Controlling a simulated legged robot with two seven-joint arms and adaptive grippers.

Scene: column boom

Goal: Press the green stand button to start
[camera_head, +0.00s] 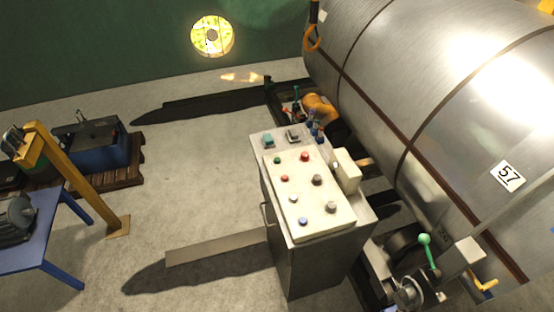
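The control stand (283,255) is a grey metal cabinet just right of the picture's middle. Its sloped top carries a cream panel (310,200) with several round buttons. The green button (277,160) is at the panel's far left corner. A red button (304,156) is to its right, and another red button (285,178) is nearer to me. Grey, pale and blue buttons fill the rest of the panel. Neither of my grippers is in view, and nothing covers the green button.
A large metal tank (430,90) marked 57 fills the right side. Machinery with a green-knobbed lever (424,239) is at the stand's right. A blue workbench (45,240) and yellow post (75,175) are at left. The concrete floor (185,190) between is mostly clear.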

